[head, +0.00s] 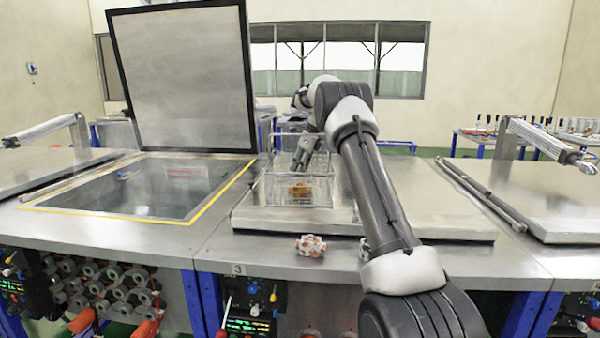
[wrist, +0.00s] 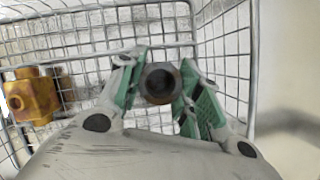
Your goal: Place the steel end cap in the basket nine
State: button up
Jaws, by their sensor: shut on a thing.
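My gripper (head: 300,166) points down into a wire basket (head: 301,206) on the steel lid. In the wrist view my gripper (wrist: 160,88) is shut on a small round dark metal piece with a hollow middle, by its look the steel end cap (wrist: 160,82). The cap is hidden or too small to make out in the head view. Basket walls (wrist: 96,24) surround the fingers in the wrist view. A yellow-orange fitting (head: 299,190) lies in the basket, left of my gripper in the wrist view (wrist: 30,96). I cannot read a number nine on the basket.
A second wire basket (head: 290,141) seems to stand behind. A white-and-red part (head: 311,245) lies on the bench front. At left, a raised lid (head: 184,78) stands over an open tank with a yellow border (head: 110,213). The steel lid (head: 440,215) at right is mostly clear.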

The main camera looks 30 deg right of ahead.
jog(key=shift+f, duration=1.05)
jog(key=shift+f, duration=0.1)
jog(key=o, duration=1.2)
jog(key=shift+f, duration=0.1)
jog(key=shift+o, duration=0.2)
jog(key=v, duration=1.2)
